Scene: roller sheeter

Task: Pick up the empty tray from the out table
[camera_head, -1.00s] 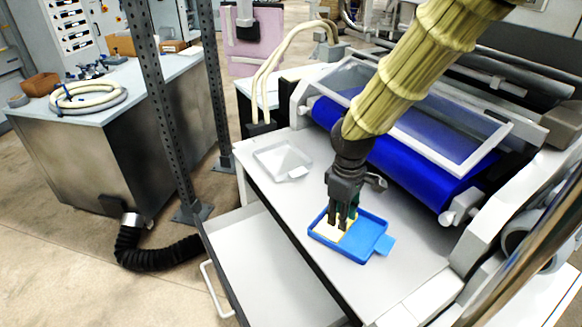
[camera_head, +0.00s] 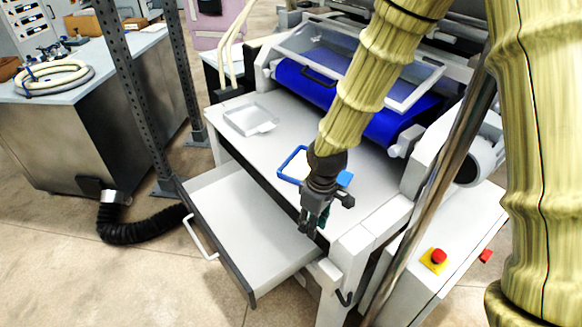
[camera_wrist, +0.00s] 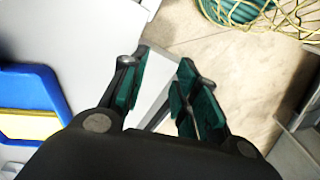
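A white tray (camera_head: 250,118) lies at the back left of the light grey out table (camera_head: 385,185) and looks empty. A blue tray (camera_head: 291,158) lies nearer the middle, partly hidden behind my arm. The wrist view shows the blue tray (camera_wrist: 62,92) at the left, with a pale yellow piece (camera_wrist: 28,126) in it. My gripper (camera_head: 313,228) is over the table's front edge, in front of the blue tray and well away from the white one. In the wrist view my gripper (camera_wrist: 165,75) is open, with nothing between its green-padded fingers.
A drawer (camera_head: 245,230) stands pulled out below the table's front. The sheeter's blue roller (camera_head: 310,82) and clear guard stand behind the table. An upright post (camera_head: 125,90) stands at the left. A red stop button (camera_head: 438,255) is at the right.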

